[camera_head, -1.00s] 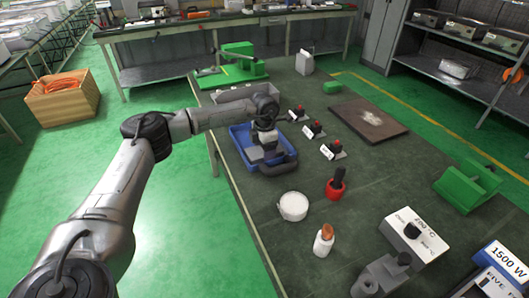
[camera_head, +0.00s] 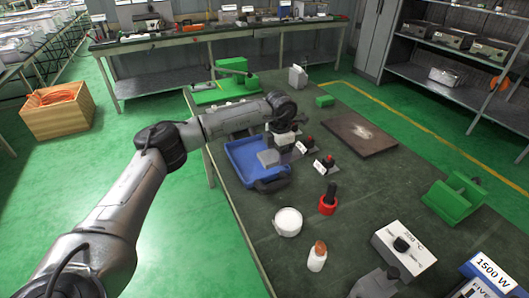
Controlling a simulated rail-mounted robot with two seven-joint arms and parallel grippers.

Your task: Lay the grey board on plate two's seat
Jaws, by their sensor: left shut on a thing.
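My left gripper (camera_head: 281,139) is over the back right edge of the blue tray (camera_head: 238,158). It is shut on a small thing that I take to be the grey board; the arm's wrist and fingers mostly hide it. A grey piece (camera_head: 268,158) shows just below the fingers, but I cannot tell whether it is the board. Two small labelled units with red knobs, one nearer (camera_head: 324,165) and one farther (camera_head: 302,146), stand right of the tray. I cannot tell which thing is plate two or see its seat.
A brown slab (camera_head: 361,134) lies at the back right. A white round pot (camera_head: 288,222), a red-based pot (camera_head: 328,202), a white bottle (camera_head: 317,256) and a white temperature box (camera_head: 404,250) stand nearer. A green stand (camera_head: 455,198) is at the right. Clear bench lies between them.

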